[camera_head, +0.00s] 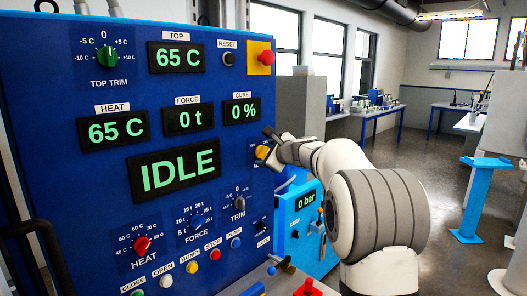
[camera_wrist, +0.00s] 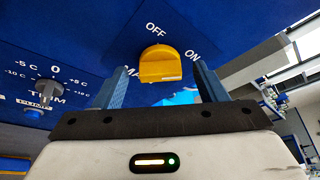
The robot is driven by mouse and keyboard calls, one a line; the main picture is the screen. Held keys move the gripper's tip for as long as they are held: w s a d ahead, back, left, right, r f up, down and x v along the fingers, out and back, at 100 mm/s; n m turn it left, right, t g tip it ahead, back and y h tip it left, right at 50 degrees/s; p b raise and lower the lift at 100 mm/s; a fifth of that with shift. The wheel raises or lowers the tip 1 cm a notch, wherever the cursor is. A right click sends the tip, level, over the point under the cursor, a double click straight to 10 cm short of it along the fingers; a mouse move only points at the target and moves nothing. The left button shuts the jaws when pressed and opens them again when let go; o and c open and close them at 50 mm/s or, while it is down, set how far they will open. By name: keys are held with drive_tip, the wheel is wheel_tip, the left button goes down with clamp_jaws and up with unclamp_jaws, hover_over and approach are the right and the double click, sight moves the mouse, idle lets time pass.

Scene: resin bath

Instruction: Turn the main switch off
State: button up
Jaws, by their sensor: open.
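The main switch is a yellow rotary knob (camera_wrist: 160,62) on the blue panel. In the wrist view OFF is printed above it and ON to its upper right; the lettering below is partly hidden. I cannot tell for sure which mark the knob points to. In the head view the yellow knob (camera_head: 261,152) sits at the panel's right edge, partly covered by my gripper (camera_head: 274,143). In the wrist view my gripper (camera_wrist: 161,72) is open, with one blue finger on each side of the knob. I see gaps between fingers and knob and no clear contact.
The panel (camera_head: 60,150) carries lit displays, including IDLE (camera_head: 174,170), and several knobs and push buttons. A red emergency button (camera_head: 266,57) is above the switch. A blue box reading 0 bar (camera_head: 304,201) stands beside the panel. Open floor (camera_head: 430,150) lies to the right.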

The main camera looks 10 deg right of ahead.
drive_tip(key=shift+w+a+f, duration=0.15)
drive_tip(key=shift+w+a, duration=0.05)
drive_tip(key=shift+w, duration=0.35)
